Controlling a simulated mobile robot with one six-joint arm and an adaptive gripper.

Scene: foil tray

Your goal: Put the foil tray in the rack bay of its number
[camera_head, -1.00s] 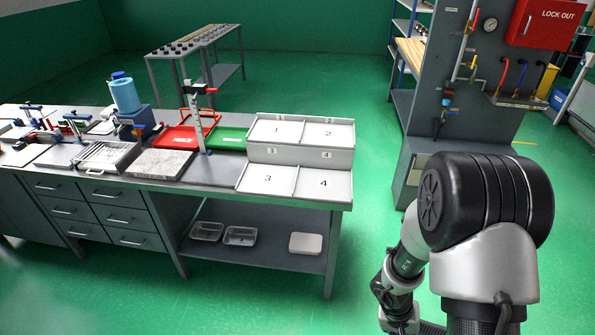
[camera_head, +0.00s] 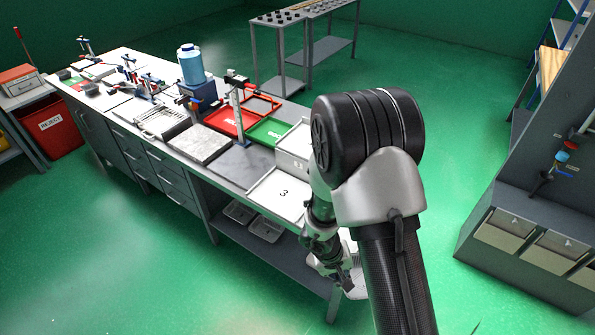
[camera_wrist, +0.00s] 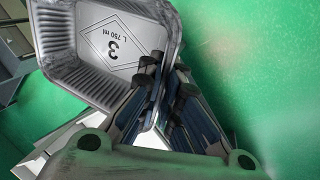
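A silver foil tray (camera_wrist: 112,52) marked with a 3 and "L 750 ml" fills the upper left of the wrist view, seen into its inside and tilted. My gripper (camera_wrist: 168,68) has its fingers close together at the tray's near right rim, and it appears shut on that rim. In the head view my gripper (camera_head: 338,272) hangs low in front of the bench's right end; the tray is hard to make out there. The grey-white rack has its front-left bay 3 (camera_head: 280,194) in view, looking empty. My arm hides most of the other bays.
Two clear or foil trays (camera_head: 238,212) lie on the bench's lower shelf. A green tray (camera_head: 267,131), a red tray (camera_head: 228,122), a clamp stand (camera_head: 238,112) and a stone slab (camera_head: 201,144) lie left of the rack. The floor before the bench is clear.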

